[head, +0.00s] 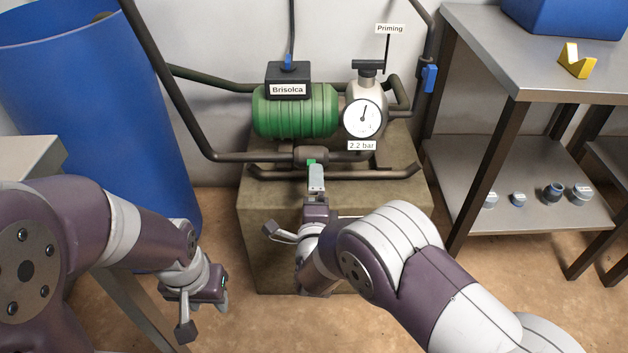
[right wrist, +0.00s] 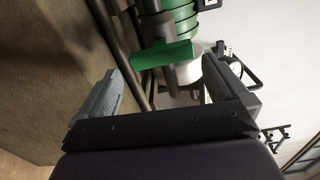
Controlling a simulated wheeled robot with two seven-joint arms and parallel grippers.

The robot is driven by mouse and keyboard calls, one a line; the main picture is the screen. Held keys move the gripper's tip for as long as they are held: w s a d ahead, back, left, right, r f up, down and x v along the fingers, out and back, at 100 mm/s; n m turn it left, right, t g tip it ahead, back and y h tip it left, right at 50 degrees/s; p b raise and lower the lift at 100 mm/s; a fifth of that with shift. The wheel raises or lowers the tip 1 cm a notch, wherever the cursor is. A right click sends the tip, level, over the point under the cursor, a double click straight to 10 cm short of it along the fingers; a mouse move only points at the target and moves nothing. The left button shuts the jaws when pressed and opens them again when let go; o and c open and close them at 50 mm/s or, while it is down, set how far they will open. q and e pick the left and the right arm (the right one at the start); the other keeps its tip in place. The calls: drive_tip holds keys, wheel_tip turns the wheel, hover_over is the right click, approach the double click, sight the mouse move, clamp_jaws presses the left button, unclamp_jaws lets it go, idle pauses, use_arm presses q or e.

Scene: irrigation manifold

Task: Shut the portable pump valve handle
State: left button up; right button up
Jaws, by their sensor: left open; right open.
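The portable pump (head: 295,110) is a green ribbed motor labelled "Brisolca" in a dark pipe frame on a stone-like block. Its green valve handle (head: 311,162) shows only as a small piece at the front pipe, mostly hidden behind my right gripper. In the right wrist view the green handle (right wrist: 163,55) is a flat bar on the pipe, just beyond and between the open fingers, apart from them. My right gripper (head: 317,180) is open and empty in front of the valve; its fingers also show in the right wrist view (right wrist: 165,88). My left gripper (head: 205,315) is open and empty, low at the left.
A pressure gauge (head: 362,118) labelled "2.2 bar" sits right of the motor, below a "Priming" label. The block (head: 270,215) supports the pump. A blue barrel (head: 95,110) stands left. A metal table (head: 500,60) with a lower shelf stands right. Bare floor shows between them.

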drive_tip(key=s+p, duration=0.3)
drive_tip(key=s, duration=0.7)
